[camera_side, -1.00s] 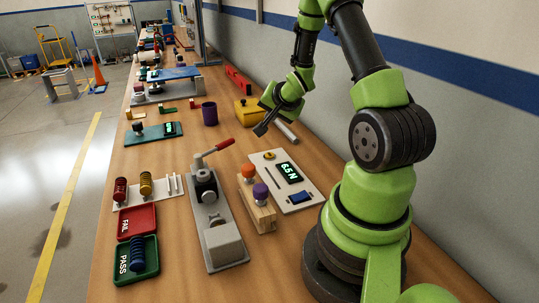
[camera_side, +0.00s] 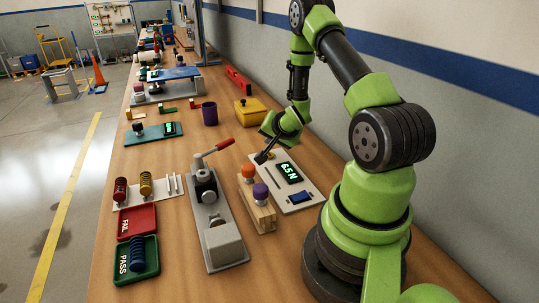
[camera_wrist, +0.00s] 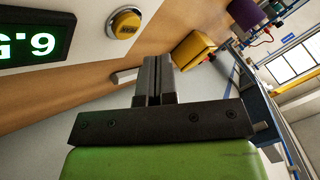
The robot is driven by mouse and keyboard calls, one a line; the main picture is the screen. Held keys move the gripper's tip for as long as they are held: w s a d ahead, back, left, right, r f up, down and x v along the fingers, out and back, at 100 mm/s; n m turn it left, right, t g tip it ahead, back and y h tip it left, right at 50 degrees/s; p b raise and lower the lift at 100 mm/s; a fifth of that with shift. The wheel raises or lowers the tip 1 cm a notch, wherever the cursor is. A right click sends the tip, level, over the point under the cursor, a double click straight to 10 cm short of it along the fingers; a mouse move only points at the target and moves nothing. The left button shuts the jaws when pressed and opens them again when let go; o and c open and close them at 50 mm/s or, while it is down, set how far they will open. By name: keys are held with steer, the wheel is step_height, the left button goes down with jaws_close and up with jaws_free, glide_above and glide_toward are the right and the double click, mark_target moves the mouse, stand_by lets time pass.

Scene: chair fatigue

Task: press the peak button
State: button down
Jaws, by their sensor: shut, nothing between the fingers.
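In the wrist view the round yellow button (camera_wrist: 126,25), with small dark lettering, sits on the panel near the display (camera_wrist: 30,38). My gripper (camera_side: 261,157) is low over the far end of the panel, and it largely hides the button in the side view. In the wrist view my gripper (camera_wrist: 157,66) is shut and empty. Its fingertips appear below and right of the button; contact cannot be told.
A wooden block (camera_side: 259,214) with orange and purple knobs stands left of the panel. A lever press (camera_side: 214,215) with a red handle is further left. A yellow box (camera_side: 247,111) and a purple cup (camera_side: 209,113) stand beyond. The wall is close on the right.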

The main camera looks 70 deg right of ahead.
mark_target(272, 154)
steer(key=shift+f, duration=0.7)
steer(key=shift+f, duration=0.15)
stand_by(1.5)
steer(key=shift+f, duration=0.25)
steer(key=shift+f, duration=0.4)
stand_by(0.5)
steer(key=shift+r, duration=0.8)
steer(key=shift+r, duration=0.15)
steer(key=shift+r, duration=2.4)
